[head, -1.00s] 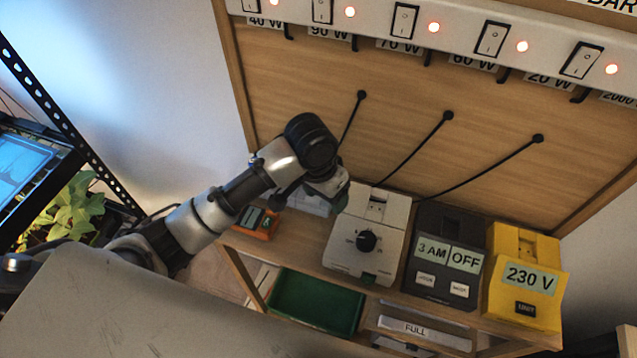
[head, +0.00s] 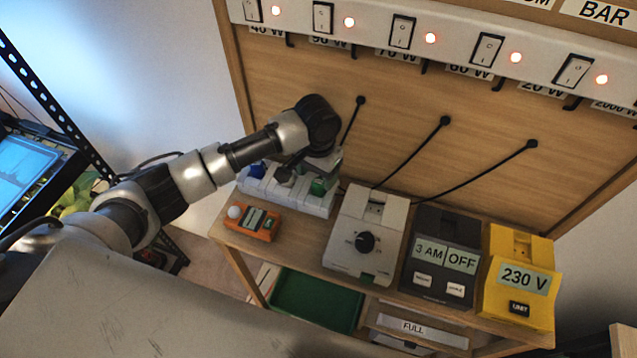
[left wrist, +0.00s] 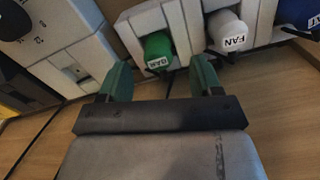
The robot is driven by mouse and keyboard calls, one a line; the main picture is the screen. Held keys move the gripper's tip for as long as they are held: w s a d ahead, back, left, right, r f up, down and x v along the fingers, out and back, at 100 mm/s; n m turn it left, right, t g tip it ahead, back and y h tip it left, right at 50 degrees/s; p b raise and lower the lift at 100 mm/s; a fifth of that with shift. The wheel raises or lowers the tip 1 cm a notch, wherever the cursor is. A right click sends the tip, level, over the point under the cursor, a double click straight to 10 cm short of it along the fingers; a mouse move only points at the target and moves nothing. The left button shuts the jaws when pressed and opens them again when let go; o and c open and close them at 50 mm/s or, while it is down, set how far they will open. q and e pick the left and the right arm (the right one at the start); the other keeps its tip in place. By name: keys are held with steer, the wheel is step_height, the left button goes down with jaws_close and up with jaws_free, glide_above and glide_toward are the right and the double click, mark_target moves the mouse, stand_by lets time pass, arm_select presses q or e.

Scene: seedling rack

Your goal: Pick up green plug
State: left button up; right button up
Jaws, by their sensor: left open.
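The green plug (head: 320,187) sits in the right end of a white power strip (head: 312,206) on the wooden shelf. In the left wrist view the green plug (left wrist: 157,50) carries a label that seems to read BAR. My left gripper (head: 322,168) is just above it in the head view. In the left wrist view its two green fingers (left wrist: 161,78) are apart, one to each side of the plug, with the plug a little ahead of the gap between them. I see no contact. My right gripper is not in view.
A white FAN plug (left wrist: 227,32) and a blue plug (left wrist: 298,12) stand in the same strip. Right of it are a white dial box (head: 363,240), a dark timer (head: 440,262) and a yellow 230 V unit (head: 518,280). An orange device (head: 252,222) lies in front.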

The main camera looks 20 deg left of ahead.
mark_target(318, 182)
arm_select(q)
steer(key=shift+s+d+f+p, duration=0.1)
steer(key=shift+s+f+p, duration=0.1)
steer(key=shift+f, duration=0.4)
steer(key=shift+s+f+p, duration=0.1)
steer(key=shift+f+p, duration=0.05)
steer(key=shift+f, duration=0.45)
steer(key=shift+w+f, duration=0.1)
steer(key=shift+f, duration=0.45)
steer(key=c, duration=1)
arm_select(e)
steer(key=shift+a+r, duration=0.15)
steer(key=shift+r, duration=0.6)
arm_select(q)
steer(key=shift+r, duration=0.15)
steer(key=shift+c, duration=0.2)
